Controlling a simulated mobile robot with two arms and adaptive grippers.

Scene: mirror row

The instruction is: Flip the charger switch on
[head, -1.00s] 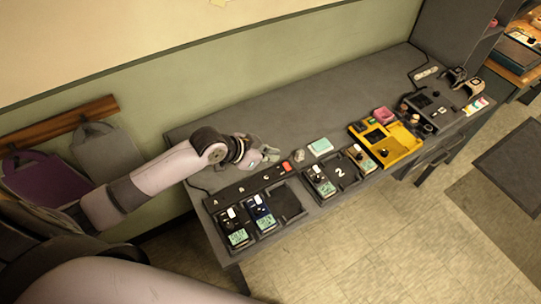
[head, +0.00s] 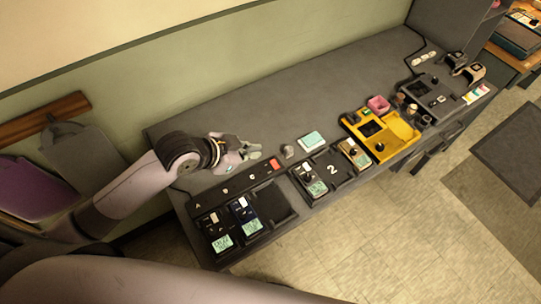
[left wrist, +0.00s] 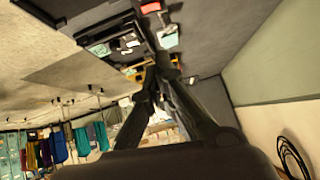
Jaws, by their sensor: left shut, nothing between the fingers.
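The charger (head: 236,185) is a long black unit with slots marked A, B and C at the near left of the grey bench. Its red switch (head: 274,163) sits at the right end of its back strip; whether it is on or off is too small to tell. A red piece, likely this switch (left wrist: 150,7), shows at the top of the left wrist view. Two handheld devices stand in the left slots; the right slot is empty. My left gripper (head: 252,154) is shut and empty, just behind and left of the switch, apart from it. My right gripper is not in view.
A second dock marked 2 (head: 331,169), a teal-topped box (head: 311,141) and a small grey object (head: 288,151) are right of the switch. A yellow unit (head: 402,127) and pink cup (head: 378,104) stand farther right. The bench's back strip is clear.

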